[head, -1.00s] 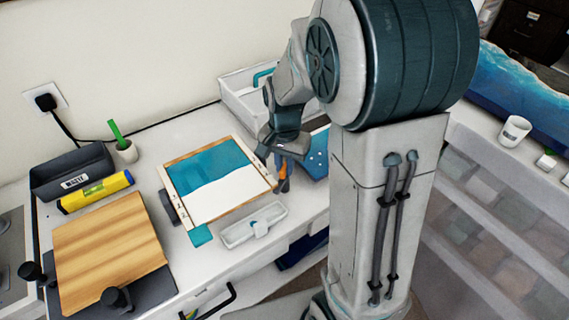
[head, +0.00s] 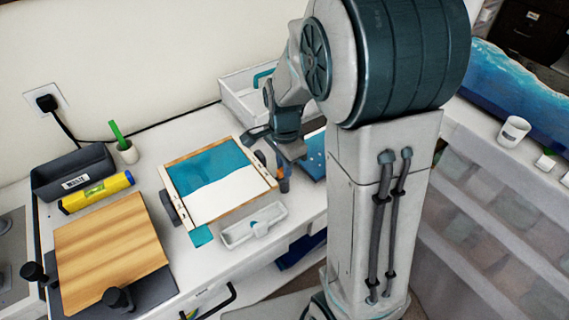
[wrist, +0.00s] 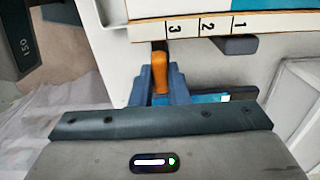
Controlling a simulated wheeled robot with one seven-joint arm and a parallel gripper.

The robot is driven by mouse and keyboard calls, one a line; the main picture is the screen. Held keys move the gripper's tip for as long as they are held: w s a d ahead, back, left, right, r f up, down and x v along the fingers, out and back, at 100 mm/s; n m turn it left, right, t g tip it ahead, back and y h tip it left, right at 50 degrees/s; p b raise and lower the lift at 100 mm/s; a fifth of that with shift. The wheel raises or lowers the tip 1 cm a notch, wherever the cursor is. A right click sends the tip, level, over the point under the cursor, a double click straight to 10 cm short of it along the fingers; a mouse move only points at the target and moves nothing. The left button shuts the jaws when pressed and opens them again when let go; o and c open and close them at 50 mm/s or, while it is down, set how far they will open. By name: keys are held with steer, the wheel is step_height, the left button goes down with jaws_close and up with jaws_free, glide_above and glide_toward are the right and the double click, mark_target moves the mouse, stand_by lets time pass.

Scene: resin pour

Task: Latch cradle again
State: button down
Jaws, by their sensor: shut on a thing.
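The cradle (head: 180,208) holds a wood-edged panel, teal on its far part and white on its near part. Its edge with the marks 3, 2, 1 crosses the top of the wrist view (wrist: 215,27). An orange latch handle (wrist: 159,72) stands beside the 3 mark; in the head view it is a small orange spot (head: 282,171) at the cradle's right side. My gripper (wrist: 161,92) is shut on this handle, with a blue-grey finger on each side. Whether the latch is engaged cannot be told.
A white drip tray (head: 253,225) lies in front of the cradle. A blue board (head: 314,155) lies to its right and a white bin (head: 242,92) behind. A wooden board (head: 110,245), yellow roll (head: 97,191) and dark waste box (head: 72,172) stand left.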

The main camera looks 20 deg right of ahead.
stand_by(0.3)
steer(key=c, duration=1.4)
jaws_free()
step_height(320, 180, up, 14)
steer(key=shift+b, duration=0.35)
steer(key=s+f+n+t, duration=0.3)
steer(key=s+n, duration=1.1)
steer(key=shift+s+f+n, duration=0.35)
steer(key=shift+f+n, duration=0.05)
